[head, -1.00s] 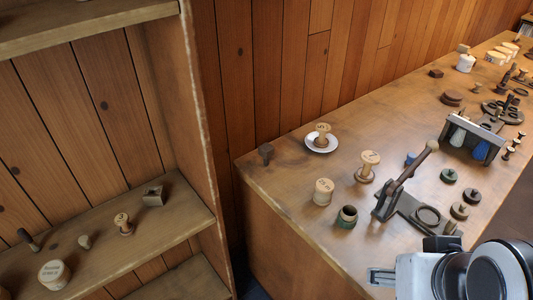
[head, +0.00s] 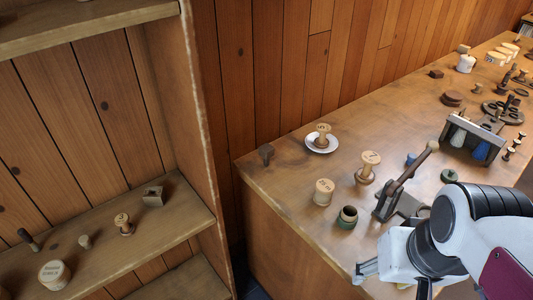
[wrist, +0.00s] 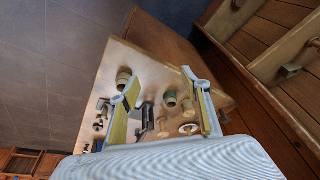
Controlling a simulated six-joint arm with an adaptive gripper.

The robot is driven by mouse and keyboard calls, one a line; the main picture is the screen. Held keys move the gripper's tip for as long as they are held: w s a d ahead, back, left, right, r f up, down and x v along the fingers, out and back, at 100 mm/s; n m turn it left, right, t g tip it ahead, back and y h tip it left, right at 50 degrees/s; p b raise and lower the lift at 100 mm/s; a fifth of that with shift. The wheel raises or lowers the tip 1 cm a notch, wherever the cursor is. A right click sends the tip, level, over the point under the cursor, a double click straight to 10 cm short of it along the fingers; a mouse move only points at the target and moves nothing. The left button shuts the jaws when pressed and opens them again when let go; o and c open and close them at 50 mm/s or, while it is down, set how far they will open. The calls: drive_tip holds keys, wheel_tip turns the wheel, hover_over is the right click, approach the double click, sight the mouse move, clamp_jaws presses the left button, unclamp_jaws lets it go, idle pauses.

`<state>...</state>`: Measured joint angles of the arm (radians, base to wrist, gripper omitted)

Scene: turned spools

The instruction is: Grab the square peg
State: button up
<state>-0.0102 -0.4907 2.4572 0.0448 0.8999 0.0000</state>
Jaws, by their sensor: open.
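A small dark block-like peg (head: 266,152) stands at the near left corner of the bench. It looks like the square peg, but its shape is too small to be sure. It seems to show in the wrist view (wrist: 223,115), just beyond the right finger. My gripper (head: 364,270) is at the bench's front edge, well to the right of and nearer than the peg. In the wrist view my gripper (wrist: 160,92) has its two fingers wide apart with nothing held between them. The bench lies beyond them.
A spool stands on a white saucer (head: 331,146) beside the peg. A shelf (head: 190,222) at left holds a square holed block (head: 153,196).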

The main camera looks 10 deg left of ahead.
drive_tip(key=w+a+f+m+g+y, duration=0.3)
drive_tip(key=w+a+f+m+y, duration=0.3)
drive_tip(key=w+a, duration=0.6)
drive_tip(key=m+t+y, duration=0.4)
drive_tip(key=m, duration=0.9)
approach(268, 147)
drive_tip(key=s+a+f, duration=0.1)
drive_tip(key=s+f, duration=0.1)
drive_tip(key=s, duration=0.1)
drive_tip(key=s+a+f, duration=0.1)
drive_tip(key=s+f, duration=0.1)
drive_tip(key=s, duration=0.1)
drive_tip(key=s+a+f, duration=0.1)
drive_tip(key=s+f, duration=0.2)
drive_tip(key=shift+s+a, duration=0.35)
drive_tip(key=w+d+r+m+t, duration=0.1)
drive_tip(key=w+r+m+t, duration=0.3)
drive_tip(key=w+m, duration=0.2)
drive_tip(key=w, duration=0.2)
drive_tip(key=shift+w+d+r+m+t, duration=0.2)
drive_tip(key=shift+w+m+t, duration=0.1)
drive_tip(key=shift+w+m, duration=0.1)
drive_tip(key=shift+x, duration=1.35)
drive_tip(key=shift+a+f, duration=0.15)
